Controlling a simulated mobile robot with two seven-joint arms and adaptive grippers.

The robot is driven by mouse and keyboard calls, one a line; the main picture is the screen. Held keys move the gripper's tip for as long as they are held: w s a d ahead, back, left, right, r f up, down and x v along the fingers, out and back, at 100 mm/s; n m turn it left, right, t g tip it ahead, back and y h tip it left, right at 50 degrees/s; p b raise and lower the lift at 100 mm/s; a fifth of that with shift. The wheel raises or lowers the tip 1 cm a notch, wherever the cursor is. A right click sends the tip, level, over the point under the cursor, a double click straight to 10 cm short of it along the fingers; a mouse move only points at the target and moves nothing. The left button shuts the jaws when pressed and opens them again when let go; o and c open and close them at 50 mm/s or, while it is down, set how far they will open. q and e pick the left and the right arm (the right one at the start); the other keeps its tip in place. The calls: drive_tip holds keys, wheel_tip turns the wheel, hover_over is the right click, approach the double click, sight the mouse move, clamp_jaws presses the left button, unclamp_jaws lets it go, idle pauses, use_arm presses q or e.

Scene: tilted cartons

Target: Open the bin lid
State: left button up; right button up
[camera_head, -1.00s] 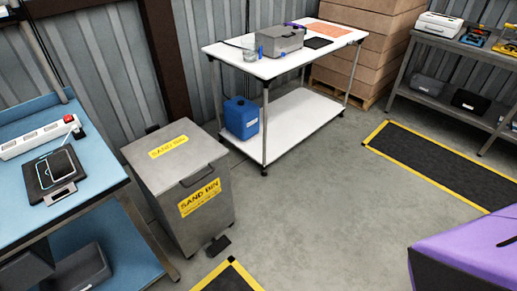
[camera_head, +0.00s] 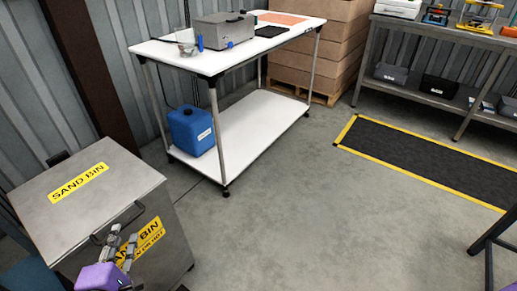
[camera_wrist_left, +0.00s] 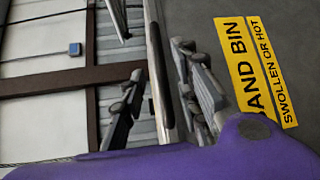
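The grey metal sand bin (camera_head: 172,225) stands at the lower left in the head view. Its lid (camera_head: 108,192) lies flat and closed, with a yellow SAND BIN label on top. A dark bar handle (camera_head: 121,219) is at the lid's front edge. My left gripper (camera_head: 121,247) is in front of the bin, just below the handle, covering part of the front label. In the left wrist view its fingers (camera_wrist_left: 163,95) are apart, with a grey edge visible between them; contact cannot be told. The bin's label (camera_wrist_left: 258,72) shows at the right there. My right gripper is out of view.
A white two-tier table (camera_head: 250,130) with a blue canister (camera_head: 191,130) stands behind the bin to the right. A grey shelf bench (camera_head: 455,60) is at the back right. The floor (camera_head: 310,220) in the middle is clear. A dark leg (camera_head: 489,255) is at the right edge.

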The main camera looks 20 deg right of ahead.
sight(123, 228)
use_arm(q)
drive_tip(key=x, duration=0.5)
drive_tip(key=shift+w+b, duration=0.1)
drive_tip(key=shift+b, duration=0.2)
clamp_jaws()
